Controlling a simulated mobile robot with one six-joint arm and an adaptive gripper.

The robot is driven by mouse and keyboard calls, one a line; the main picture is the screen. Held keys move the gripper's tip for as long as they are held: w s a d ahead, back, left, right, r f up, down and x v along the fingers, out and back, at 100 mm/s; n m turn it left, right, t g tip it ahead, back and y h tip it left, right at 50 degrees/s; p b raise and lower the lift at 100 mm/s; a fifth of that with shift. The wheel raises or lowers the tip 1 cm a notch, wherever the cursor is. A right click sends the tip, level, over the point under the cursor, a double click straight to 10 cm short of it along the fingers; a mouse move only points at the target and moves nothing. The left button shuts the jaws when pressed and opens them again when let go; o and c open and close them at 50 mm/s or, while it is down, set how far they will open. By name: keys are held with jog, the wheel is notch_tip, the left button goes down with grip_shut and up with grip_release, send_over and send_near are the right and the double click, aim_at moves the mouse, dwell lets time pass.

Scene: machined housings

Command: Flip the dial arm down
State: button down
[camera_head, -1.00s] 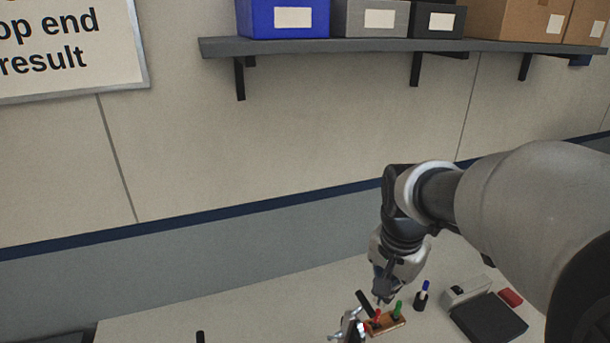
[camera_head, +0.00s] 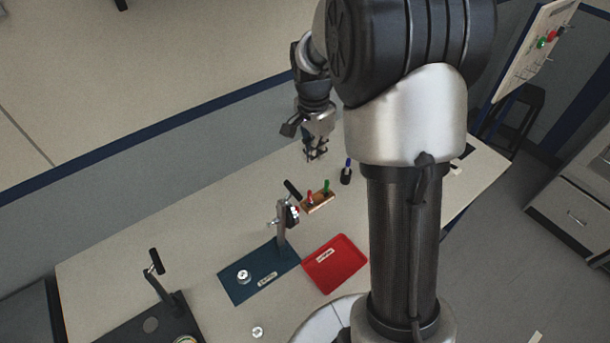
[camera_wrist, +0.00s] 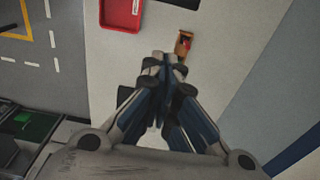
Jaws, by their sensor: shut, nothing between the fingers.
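Two stands with levers show in the head view, and I cannot tell for sure which one carries the dial arm. One is a grey post (camera_head: 282,224) on a teal plate (camera_head: 236,285), with a raised, slanted black handle (camera_head: 293,190) at its top. The other is a dark stand (camera_head: 165,292) at the lower left, with an upright black handle (camera_head: 156,261). My gripper (camera_head: 316,155) is shut and empty, above the back of the bench and apart from both. Its closed fingers fill the middle of the wrist view (camera_wrist: 160,65) and hide what is behind them.
A red tray (camera_head: 350,277) lies right of the teal plate; it also shows in the wrist view (camera_wrist: 122,24). A wooden block (camera_head: 319,206) with red and green pieces stands near the raised handle, a dark holder (camera_head: 346,176) behind it. A small metal part (camera_head: 257,332) lies in front.

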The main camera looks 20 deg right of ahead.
notch_tip(320, 180, down, 10)
jog(key=a, duration=0.2)
jog(key=a+r, duration=0.1)
jog(key=shift+s+a+r+p, duration=0.1)
jog(key=shift+s+a+p, duration=0.05)
jog(key=shift+s+p, duration=0.2)
jog(key=shift+a, duration=0.1)
jog(key=s+a+f+h+b, duration=0.2)
jog(key=a+h+b, duration=0.1)
jog(key=a+b, duration=0.5)
jog(key=s+a+f+t+h+b, duration=0.1)
jog(key=a+f+h+b, duration=0.2)
jog(key=a+b, duration=0.5)
jog(key=s+a+f+h+b, duration=0.2)
jog(key=a+b, duration=0.6)
jog(key=a, duration=0.5)
jog(key=shift+s+a+f+t+h, duration=0.25)
jog(key=shift+s+f+t+h, duration=0.05)
jog(key=shift+s+f+h, duration=0.1)
